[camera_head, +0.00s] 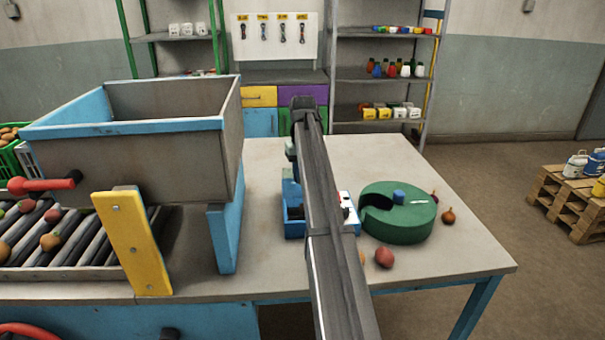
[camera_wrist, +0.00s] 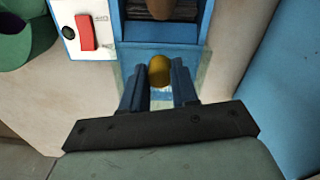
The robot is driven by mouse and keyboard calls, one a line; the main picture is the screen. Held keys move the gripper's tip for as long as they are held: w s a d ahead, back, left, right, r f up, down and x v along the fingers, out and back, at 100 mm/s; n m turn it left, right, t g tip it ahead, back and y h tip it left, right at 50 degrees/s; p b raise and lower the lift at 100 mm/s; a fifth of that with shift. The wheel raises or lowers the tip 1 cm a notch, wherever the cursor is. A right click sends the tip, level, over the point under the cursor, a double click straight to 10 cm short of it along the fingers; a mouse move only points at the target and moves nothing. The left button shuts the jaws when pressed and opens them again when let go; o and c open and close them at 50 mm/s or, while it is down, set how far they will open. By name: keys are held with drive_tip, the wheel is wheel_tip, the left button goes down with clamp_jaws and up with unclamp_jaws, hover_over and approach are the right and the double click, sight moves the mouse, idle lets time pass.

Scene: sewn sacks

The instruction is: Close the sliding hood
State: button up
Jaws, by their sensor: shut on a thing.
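A blue machine (camera_head: 293,213) stands on the table, partly hidden behind my arm in the head view. In the wrist view its blue frame (camera_wrist: 162,31) surrounds a recess with a brown rounded thing (camera_wrist: 160,8) in it. A pale see-through panel (camera_wrist: 203,68), seemingly the sliding hood, lies on the near side of that frame. The recess beyond it looks uncovered. A round amber knob (camera_wrist: 159,72) sits over the panel. My gripper (camera_wrist: 158,68) has its two blue fingers on either side of the knob, shut on it. The head view hides the fingers.
A white panel with a red switch (camera_wrist: 87,32) is beside the frame. A green slotted drum (camera_head: 400,228) stands right of the machine, with onions (camera_head: 448,216) and a reddish vegetable (camera_head: 384,257) near it. A large hopper (camera_head: 180,150) rises at left. The right table corner is clear.

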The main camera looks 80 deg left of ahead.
clamp_jaws()
drive_tip(key=d, duration=1.1)
drive_tip(key=shift+d, duration=0.1)
drive_tip(key=o, duration=0.9)
unclamp_jaws()
drive_tip(key=shift+o, duration=0.2)
drive_tip(key=shift+r, duration=0.15)
wheel_tip(320, 180, up, 14)
drive_tip(key=shift+f, duration=0.2)
